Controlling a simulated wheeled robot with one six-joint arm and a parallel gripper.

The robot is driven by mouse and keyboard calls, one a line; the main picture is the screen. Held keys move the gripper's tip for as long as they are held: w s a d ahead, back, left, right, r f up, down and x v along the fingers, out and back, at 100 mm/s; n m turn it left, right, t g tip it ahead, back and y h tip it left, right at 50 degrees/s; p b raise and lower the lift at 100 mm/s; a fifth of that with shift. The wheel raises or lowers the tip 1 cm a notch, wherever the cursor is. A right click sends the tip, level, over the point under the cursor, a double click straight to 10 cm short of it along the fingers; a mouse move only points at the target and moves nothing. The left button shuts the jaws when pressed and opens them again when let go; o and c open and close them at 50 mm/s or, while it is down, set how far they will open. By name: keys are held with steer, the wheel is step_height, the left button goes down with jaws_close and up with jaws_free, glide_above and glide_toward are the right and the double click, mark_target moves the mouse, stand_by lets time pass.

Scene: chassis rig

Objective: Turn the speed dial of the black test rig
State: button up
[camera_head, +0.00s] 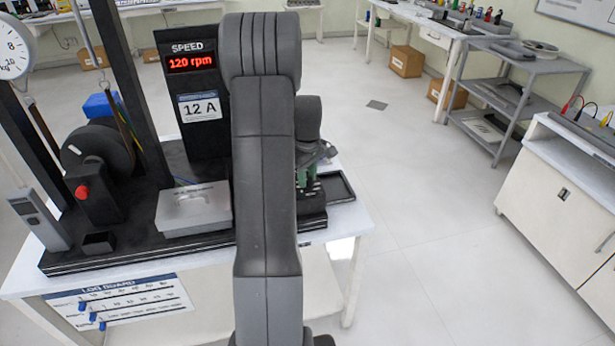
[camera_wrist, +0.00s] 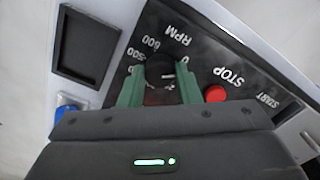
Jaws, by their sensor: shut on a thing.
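The black test rig (camera_head: 140,258) stands on a white table, with a red SPEED display (camera_head: 191,61) reading 120 rpm. In the wrist view the black speed dial (camera_wrist: 160,70) sits on a panel lettered RPM, with 0, 500 and 600 legible around it. My gripper (camera_wrist: 163,92) has its two green fingers on either side of the dial, shut on it.
A red STOP button (camera_wrist: 215,94) lies just right of the dial in the wrist view, with START lettering beyond it. An empty black tray (camera_wrist: 88,45) is at the left. A grey metal box (camera_head: 194,209) and a 12 A card (camera_head: 200,107) are on the rig.

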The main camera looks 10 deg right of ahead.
mark_target(308, 179)
steer(key=shift+n, duration=1.1)
steer(key=o, duration=1)
steer(key=shift+r, duration=0.15)
step_height(308, 179, up, 14)
steer(key=shift+f+b, duration=0.2)
steer(key=shift+b, duration=0.15)
steer(key=shift+f, duration=0.15)
